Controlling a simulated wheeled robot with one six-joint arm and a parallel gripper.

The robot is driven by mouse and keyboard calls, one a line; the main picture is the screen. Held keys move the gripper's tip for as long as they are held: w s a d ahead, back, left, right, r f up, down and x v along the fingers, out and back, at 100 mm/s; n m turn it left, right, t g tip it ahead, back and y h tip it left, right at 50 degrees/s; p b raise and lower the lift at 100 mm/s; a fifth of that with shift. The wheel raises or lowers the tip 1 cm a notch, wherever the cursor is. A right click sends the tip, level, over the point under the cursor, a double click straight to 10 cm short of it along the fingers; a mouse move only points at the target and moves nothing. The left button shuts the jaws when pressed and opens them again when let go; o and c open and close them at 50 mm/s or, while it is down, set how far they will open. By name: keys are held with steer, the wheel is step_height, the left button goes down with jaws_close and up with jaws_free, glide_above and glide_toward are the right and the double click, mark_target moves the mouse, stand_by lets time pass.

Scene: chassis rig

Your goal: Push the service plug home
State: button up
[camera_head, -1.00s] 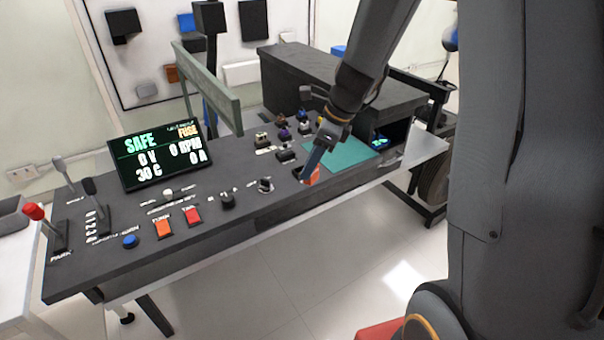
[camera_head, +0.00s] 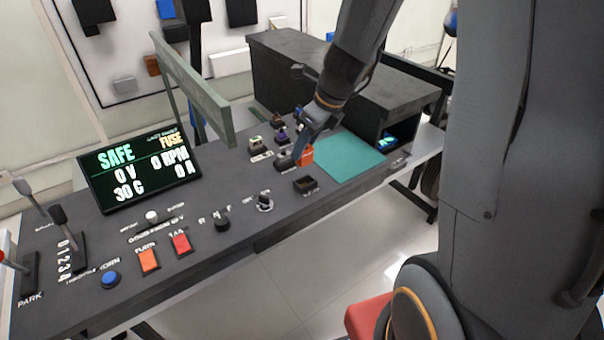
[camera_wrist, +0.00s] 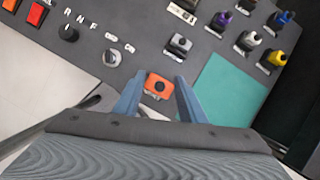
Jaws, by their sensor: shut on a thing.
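My gripper (camera_head: 312,133) is shut on the orange service plug (camera_head: 306,156). In the wrist view the plug (camera_wrist: 158,86) sits between the two blue-grey fingers, with a dark round spot on its face. In the head view the plug appears just behind a dark square socket (camera_head: 305,185) on the console, apart from it. The socket's opening shows and looks empty. The plug seems held above the console top; its exact height and its underside cannot be told.
The dark console (camera_head: 240,180) carries a screen (camera_head: 137,170) reading SAFE and FUSE, and knobs and buttons on the left. Several coloured connectors (camera_wrist: 247,40) stand behind the plug. A teal mat (camera_head: 350,158) lies to its right, before a dark box (camera_head: 330,75). A green-grey bar (camera_head: 190,78) rises behind the screen.

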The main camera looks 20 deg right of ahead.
step_height(320, 180, down, 8)
steer(key=shift+f+b, duration=0.2)
steer(key=shift+b, duration=0.85)
steer(key=shift+f, duration=0.15)
steer(key=o, duration=1.1)
steer(key=shift+s, duration=0.1)
steer(key=p+v, duration=0.2)
steer(key=v, duration=0.9)
steer(key=s+a+n+g+h, duration=0.1)
steer(key=s+n, duration=0.3)
steer(key=n, duration=0.5)
steer(key=s+a+f+n+h, duration=0.1)
steer(key=s+n, duration=0.4)
steer(key=n, duration=0.4)
steer(key=s+n+g+h, duration=0.1)
steer(key=s+n, duration=0.4)
steer(key=n, duration=0.5)
steer(key=shift+a+f+g, duration=0.25)
steer(key=shift+a+g, duration=0.05)
steer(key=shift+a, duration=0.1)
